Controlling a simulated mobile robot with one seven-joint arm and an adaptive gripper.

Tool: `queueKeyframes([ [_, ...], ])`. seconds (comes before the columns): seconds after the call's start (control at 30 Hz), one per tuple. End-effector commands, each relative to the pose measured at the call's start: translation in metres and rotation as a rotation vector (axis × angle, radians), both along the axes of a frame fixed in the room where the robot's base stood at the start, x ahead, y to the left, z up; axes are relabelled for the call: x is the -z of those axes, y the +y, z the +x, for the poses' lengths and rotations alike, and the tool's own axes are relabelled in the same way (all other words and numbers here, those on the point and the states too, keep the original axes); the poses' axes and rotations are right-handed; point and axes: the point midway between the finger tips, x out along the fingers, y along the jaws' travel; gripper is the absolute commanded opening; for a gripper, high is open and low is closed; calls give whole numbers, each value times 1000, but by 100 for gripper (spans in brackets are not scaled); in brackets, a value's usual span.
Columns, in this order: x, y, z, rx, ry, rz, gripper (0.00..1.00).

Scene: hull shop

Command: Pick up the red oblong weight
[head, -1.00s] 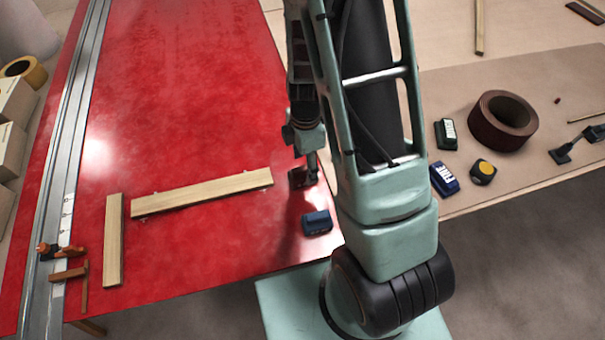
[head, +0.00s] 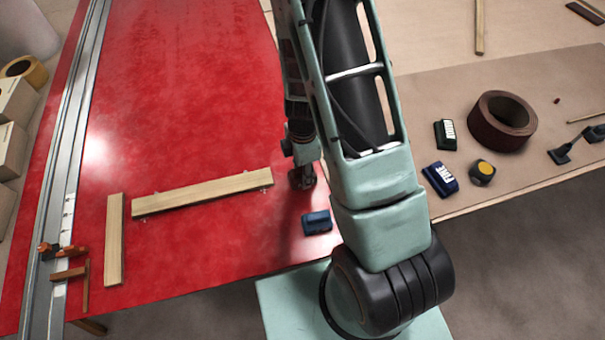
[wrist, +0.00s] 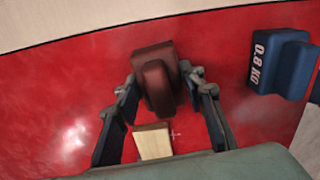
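The red oblong weight (wrist: 157,80) is dark red with a raised narrower bar on top. In the wrist view it lies on the bright red surface, between the far ends of my gripper's two fingers. My gripper (wrist: 161,90) is open, with a visible gap along each side of the weight. I cannot tell whether the fingers are down at its height. In the head view my gripper (head: 302,178) is low over the red panel, near its right edge, and the weight cannot be made out there.
A blue weight marked 0.8 KG (wrist: 284,62) stands close to the right of my gripper; it also shows in the head view (head: 317,222). A wooden strip (head: 203,193) lies to the left. A tape roll (head: 502,121) and blocks lie on the right bench.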

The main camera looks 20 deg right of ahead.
Motion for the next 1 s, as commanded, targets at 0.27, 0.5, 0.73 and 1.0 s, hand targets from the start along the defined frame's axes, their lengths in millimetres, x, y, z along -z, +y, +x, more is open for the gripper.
queueKeyframes([
  [0.27, 0, 0, 0, 0, 0, 0, 4],
  [0.5, -1, 0, 1, 0, -2, 0, 0],
  [0.73, -2, 0, 1, 0, -2, 0, 0],
  [1.0, -17, 2, 3, -1, -3, 0, 0],
])
